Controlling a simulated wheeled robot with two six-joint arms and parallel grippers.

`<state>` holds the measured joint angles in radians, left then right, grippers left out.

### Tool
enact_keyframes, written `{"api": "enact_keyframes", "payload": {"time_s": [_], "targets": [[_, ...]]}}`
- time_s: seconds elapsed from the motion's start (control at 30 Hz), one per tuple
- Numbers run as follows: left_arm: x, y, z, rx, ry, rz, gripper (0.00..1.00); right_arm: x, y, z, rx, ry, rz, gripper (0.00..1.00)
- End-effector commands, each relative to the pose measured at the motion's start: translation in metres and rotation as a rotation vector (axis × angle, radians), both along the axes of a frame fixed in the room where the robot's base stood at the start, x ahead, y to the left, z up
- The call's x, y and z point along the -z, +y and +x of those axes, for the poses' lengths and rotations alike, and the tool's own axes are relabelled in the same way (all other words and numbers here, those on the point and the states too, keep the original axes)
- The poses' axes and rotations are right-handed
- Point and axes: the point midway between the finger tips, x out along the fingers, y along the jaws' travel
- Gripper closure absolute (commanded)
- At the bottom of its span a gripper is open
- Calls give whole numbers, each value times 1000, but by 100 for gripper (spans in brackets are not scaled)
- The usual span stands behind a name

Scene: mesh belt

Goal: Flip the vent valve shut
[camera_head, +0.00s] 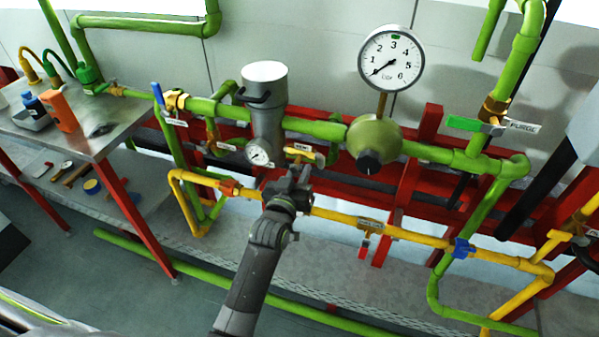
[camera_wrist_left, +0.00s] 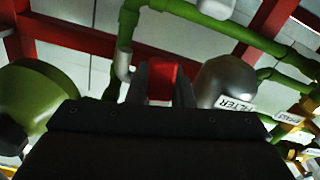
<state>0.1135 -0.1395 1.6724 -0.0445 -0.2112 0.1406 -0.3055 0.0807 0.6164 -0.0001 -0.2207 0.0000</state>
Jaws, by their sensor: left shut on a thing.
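The vent valve's white label (camera_head: 301,148) shows in the head view, below the green pipe between the grey filter housing and the green regulator. My left gripper (camera_head: 294,178) is just below the label and hides most of the valve from the head view. In the left wrist view, a red handle (camera_wrist_left: 162,77) sits between the two fingers of the left gripper (camera_wrist_left: 162,85), which is shut on it. The valve's exact handle angle is hard to tell. My right gripper is not in view.
The grey filter housing (camera_head: 266,105) stands left of my gripper, with a small gauge (camera_head: 260,153). The green regulator (camera_head: 374,140) and large gauge (camera_head: 391,58) are on the right. A yellow pipe (camera_head: 400,232) runs below. A steel table (camera_head: 125,112) stands at the left.

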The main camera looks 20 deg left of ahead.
Motion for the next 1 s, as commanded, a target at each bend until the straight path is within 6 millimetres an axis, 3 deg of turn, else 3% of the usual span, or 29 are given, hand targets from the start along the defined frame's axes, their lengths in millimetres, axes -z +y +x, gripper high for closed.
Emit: {"api": "enact_keyframes", "payload": {"time_s": [0.17,0.5,0.83,0.87,1.0], "targets": [[-1,1,0,0,0,24,100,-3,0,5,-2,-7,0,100],[-1,7,1,0,-8,237,100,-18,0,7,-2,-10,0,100],[0,8,1,-1,-11,254,100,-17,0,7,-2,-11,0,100],[0,8,1,-1,-11,254,76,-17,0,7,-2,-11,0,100],[0,8,1,0,-10,252,58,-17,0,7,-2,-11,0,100]]}}
